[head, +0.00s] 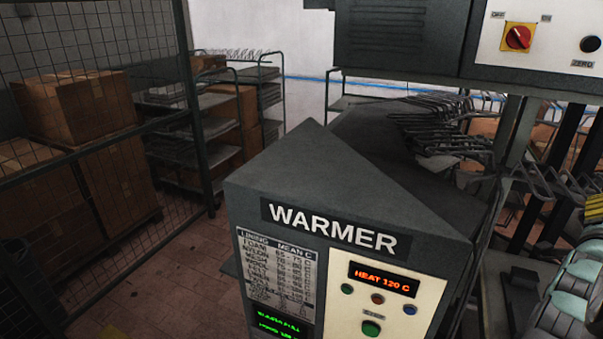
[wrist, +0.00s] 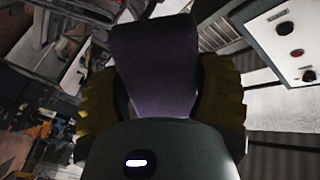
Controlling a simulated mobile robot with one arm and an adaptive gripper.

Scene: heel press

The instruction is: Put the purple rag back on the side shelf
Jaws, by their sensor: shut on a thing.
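The purple rag (wrist: 155,65) is in the wrist view, dark purple and slightly folded, filling the middle of the picture. My gripper (wrist: 160,88) is shut on it, with a yellow-brown finger on each side of the rag. The lower end of the rag is hidden by the gripper body. Neither my gripper nor the rag shows in the head view. I cannot tell which of the racks in the head view is the side shelf.
A grey warmer (head: 335,225) with a lit panel stands close in front. A mesh cage with cardboard boxes (head: 75,105) is on the left. Shelf racks (head: 210,100) stand behind. A machine control box (head: 540,45) overhangs at top right. Some tiled floor (head: 185,265) is clear.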

